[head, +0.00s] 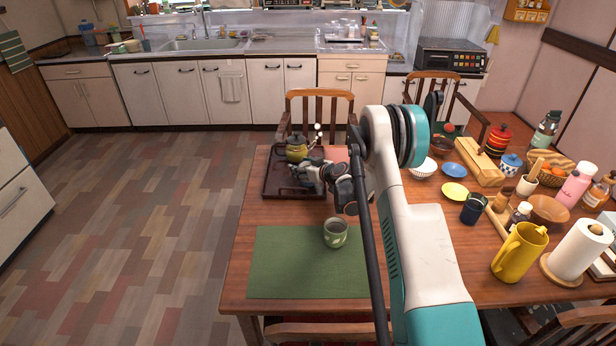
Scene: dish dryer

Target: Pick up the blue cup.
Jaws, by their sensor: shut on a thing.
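My gripper (309,173) is over the dark tray, at the left part of the table. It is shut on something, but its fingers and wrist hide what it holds. A dark blue cup (474,208) stands on the table to the right of my arm, well apart from the gripper. I cannot tell if another blue cup is between the fingers. A small blue and white lidded pot (511,163) stands farther back on the right.
The dark tray (279,184) holds an olive teapot (297,148) just behind my gripper. A green patterned cup (335,232) stands on the green mat (290,270). A yellow pitcher (520,250), paper roll (580,248), bottles and bowls crowd the right side. Chairs surround the table.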

